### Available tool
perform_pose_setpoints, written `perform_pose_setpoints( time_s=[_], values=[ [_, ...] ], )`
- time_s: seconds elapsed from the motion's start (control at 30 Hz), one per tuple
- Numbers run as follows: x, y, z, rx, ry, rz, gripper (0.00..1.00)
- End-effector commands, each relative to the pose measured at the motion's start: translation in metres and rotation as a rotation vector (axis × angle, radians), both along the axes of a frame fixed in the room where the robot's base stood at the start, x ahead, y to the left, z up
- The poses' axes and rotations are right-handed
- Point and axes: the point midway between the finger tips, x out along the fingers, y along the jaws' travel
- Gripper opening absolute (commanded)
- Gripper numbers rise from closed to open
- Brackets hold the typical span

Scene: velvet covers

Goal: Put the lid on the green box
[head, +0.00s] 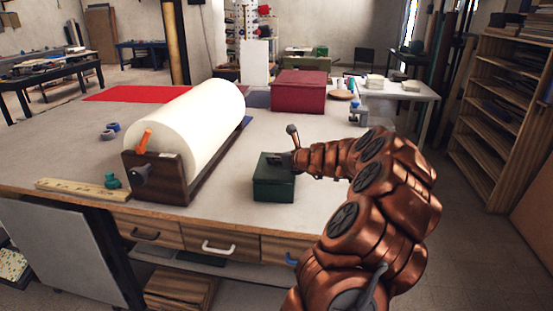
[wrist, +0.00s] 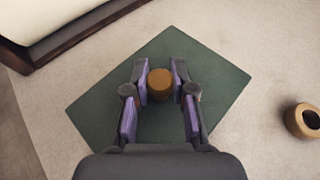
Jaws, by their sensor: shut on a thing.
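The green box (head: 274,190) stands on the grey table near its front edge. Its dark green lid (wrist: 215,85) fills the middle of the wrist view, with a round brown knob (wrist: 160,84) at its centre. My gripper (head: 276,160) is at the top of the box in the head view. In the wrist view my gripper (wrist: 160,78) has its fingers on both sides of the knob, shut on it. The lid appears level over the box, its outline covering the box from above. I cannot tell whether it is fully seated or slightly raised.
A large white roll in a dark wooden holder (head: 158,178) lies left of the box. A dark red box (head: 298,92) stands behind. A small brown ring-shaped thing (wrist: 303,120) lies right of the lid in the wrist view.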

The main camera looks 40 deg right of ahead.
Motion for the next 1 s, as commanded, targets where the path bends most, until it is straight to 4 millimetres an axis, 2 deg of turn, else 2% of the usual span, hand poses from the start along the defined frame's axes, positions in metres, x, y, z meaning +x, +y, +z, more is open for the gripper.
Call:
perform_pose_setpoints(
  time_s=[0.57, 0.6, 0.83, 1.0],
  values=[
    [0.0001, 0.0001, -0.0098, 0.0, 0.0, 0.0, 0.0],
    [0.0, 0.0001, -0.0091, 0.0, 0.0, 0.0, 0.28],
    [-0.0001, 0.0001, -0.0091, 0.0, 0.0, 0.0, 0.52],
    [-0.0001, 0.0001, -0.0091, 0.0, 0.0, 0.0, 0.54]
  ],
)
